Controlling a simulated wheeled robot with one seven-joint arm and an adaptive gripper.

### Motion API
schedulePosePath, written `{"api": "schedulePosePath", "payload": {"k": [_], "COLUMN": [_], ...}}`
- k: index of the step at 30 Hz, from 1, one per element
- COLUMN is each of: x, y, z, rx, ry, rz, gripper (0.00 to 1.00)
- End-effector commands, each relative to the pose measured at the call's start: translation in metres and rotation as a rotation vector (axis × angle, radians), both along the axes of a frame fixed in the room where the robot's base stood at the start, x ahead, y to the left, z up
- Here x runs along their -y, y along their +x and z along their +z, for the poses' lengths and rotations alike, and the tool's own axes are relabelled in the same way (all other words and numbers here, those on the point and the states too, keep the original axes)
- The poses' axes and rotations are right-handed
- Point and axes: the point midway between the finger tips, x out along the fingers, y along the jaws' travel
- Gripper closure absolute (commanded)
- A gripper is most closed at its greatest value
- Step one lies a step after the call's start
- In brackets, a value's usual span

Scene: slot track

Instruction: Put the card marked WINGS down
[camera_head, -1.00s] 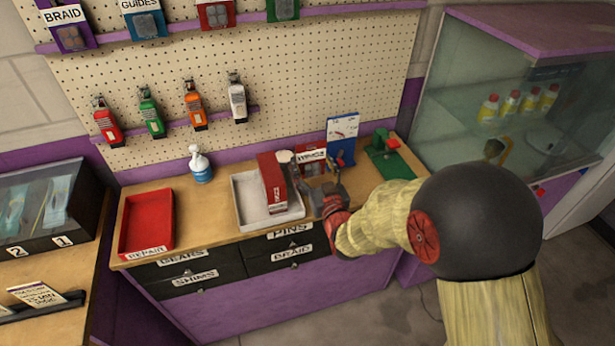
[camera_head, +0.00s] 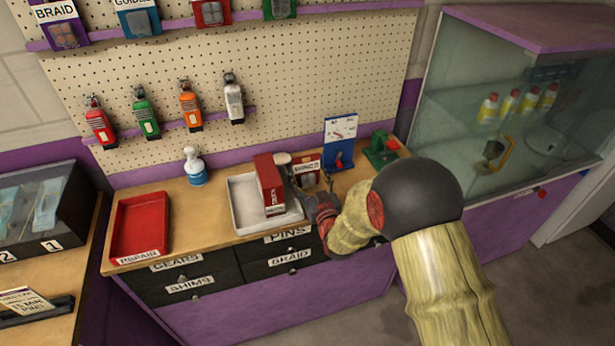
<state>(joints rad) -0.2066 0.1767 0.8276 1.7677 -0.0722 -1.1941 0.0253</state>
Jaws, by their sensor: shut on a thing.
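The WINGS card (camera_head: 307,166) is a small red card with a white label strip, whose lettering is too small to read now. It stands roughly upright above the wooden counter, just right of the tall red box. My gripper (camera_head: 311,186) is at its lower edge, in front of it, and is shut on it. The fingers partly hide the card's bottom, so I cannot tell whether it touches the counter.
A white tray (camera_head: 241,211) holds the tall red box (camera_head: 269,184) left of my gripper. A blue-and-white card stand (camera_head: 340,142) and a green device (camera_head: 380,150) stand behind right. The red REPAIR tray (camera_head: 141,226) and a spray bottle (camera_head: 195,167) are left. Counter between the trays is clear.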

Motion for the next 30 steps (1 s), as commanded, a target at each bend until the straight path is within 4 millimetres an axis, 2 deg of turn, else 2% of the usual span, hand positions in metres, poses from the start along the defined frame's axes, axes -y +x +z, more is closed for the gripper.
{"api": "schedulePosePath", "payload": {"k": [8, 9, 17, 30], "x": [0.0, 0.0, 0.0, 0.0], "y": [0.0, -0.0001, -0.0001, -0.0002], "z": [-0.0031, -0.0021, -0.0016, 0.0027], "rx": [0.0, 0.0, 0.0, -0.001], "ry": [0.0, 0.0, 0.0, 0.0], "rz": [0.0, 0.0, 0.0, 0.0], "gripper": [0.55, 0.32, 0.18, 0.16]}}
